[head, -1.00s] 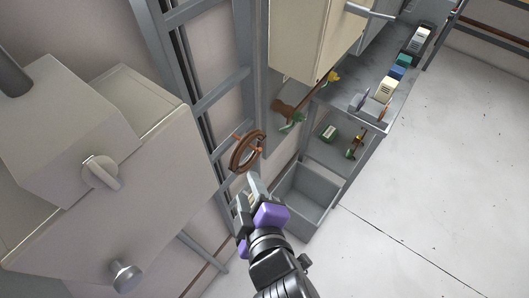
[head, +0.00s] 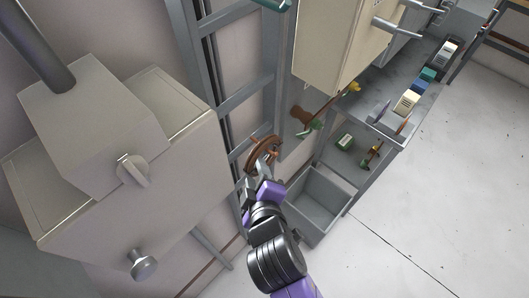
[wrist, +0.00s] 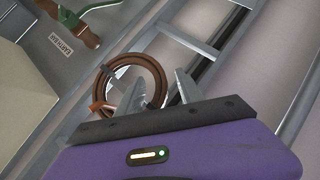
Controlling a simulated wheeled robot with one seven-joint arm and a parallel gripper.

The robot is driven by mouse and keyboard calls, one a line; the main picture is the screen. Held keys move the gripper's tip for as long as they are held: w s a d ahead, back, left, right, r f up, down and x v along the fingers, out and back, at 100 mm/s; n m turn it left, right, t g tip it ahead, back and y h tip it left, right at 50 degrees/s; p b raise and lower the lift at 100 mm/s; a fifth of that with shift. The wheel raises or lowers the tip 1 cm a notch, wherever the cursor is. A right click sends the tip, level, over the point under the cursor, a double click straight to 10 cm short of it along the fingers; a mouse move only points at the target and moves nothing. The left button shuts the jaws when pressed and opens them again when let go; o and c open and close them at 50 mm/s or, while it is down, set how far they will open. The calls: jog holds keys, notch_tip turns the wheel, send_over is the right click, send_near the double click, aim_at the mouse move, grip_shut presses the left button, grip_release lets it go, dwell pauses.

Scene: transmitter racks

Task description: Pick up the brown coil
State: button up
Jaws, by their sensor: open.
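The brown coil (head: 262,155) hangs on the grey metal rack in the head view, in front of my gripper. In the wrist view the coil (wrist: 157,72) is a ring just ahead of my jaws, its lower part partly hidden by a finger. My gripper (head: 262,172) is open, with its fingertips close to the coil. In the wrist view the gripper (wrist: 150,95) has one finger over the inside of the ring and the other at its right side. I cannot tell whether they touch it.
A grey cabinet (head: 120,190) with a knob stands left. A cream box (head: 335,45) is above right. Open floor (head: 430,190) lies at the right.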

aim_at(256, 159)
grip_shut()
jog(key=shift+r, duration=0.15)
jog(key=shift+d+r, duration=0.1)
jog(key=shift+r, duration=0.05)
notch_tip(256, 159, up, 7)
jog(key=shift+s+d+f+b, duration=0.1)
jog(key=shift+s+b, duration=0.05)
jog(key=shift+b, duration=0.45)
jog(key=s+d+p, duration=0.3)
jog(key=s+d, duration=0.9)
jog(key=d, duration=0.3)
jog(key=shift+d+f, duration=0.15)
jog(key=shift+d, duration=0.05)
